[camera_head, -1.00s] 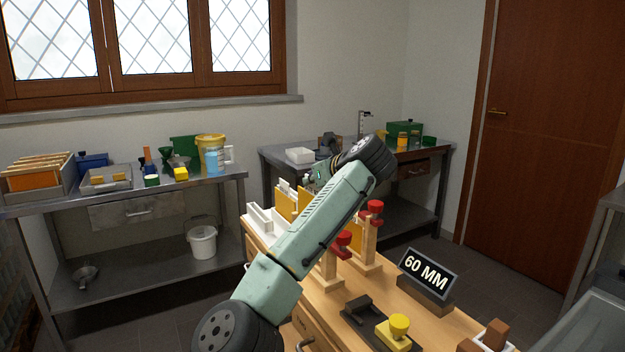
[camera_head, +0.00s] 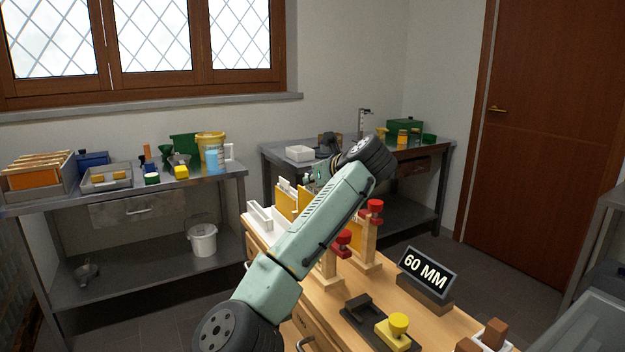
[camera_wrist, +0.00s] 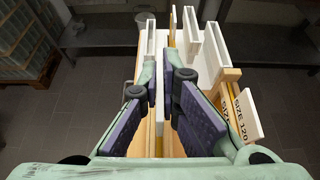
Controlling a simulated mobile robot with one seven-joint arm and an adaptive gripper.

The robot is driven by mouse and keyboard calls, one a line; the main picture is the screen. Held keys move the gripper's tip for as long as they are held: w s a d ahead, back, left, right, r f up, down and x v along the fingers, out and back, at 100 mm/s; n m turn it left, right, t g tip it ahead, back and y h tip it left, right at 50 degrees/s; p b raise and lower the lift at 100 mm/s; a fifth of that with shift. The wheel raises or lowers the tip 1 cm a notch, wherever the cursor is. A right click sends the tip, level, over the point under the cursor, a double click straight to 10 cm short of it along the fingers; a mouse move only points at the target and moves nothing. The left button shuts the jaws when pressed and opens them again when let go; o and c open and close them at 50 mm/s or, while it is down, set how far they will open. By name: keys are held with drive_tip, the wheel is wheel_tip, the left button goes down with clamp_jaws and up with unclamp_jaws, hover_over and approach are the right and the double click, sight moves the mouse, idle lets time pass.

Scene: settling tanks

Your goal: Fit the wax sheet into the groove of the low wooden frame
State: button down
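My gripper (camera_wrist: 161,88) points down over the wooden bench in the wrist view, its dark-padded fingers close together. A narrow pale strip (camera_wrist: 159,112) runs between them; whether they grip it is unclear. A yellow sheet (camera_head: 286,203) stands upright beside white holders, left of my arm. Another yellow panel (camera_head: 355,252) shows between wooden posts with red knobs (camera_head: 343,240), partly behind my arm. I cannot tell which of these is the wax sheet. A wooden frame marked SIZE 120 (camera_wrist: 240,112) lies right of the fingers.
White slotted holders (camera_wrist: 190,35) stand just beyond the fingertips. A 60 MM sign (camera_head: 427,271), a yellow-knobbed block (camera_head: 397,333) and a dark holder (camera_head: 358,308) occupy the bench's near right. A steel table (camera_head: 120,205) with tubs stands left.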

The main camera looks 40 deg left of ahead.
drive_tip(key=shift+f+b, duration=1.9)
drive_tip(key=shift+f, duration=2.55)
drive_tip(key=shift+r, duration=0.2)
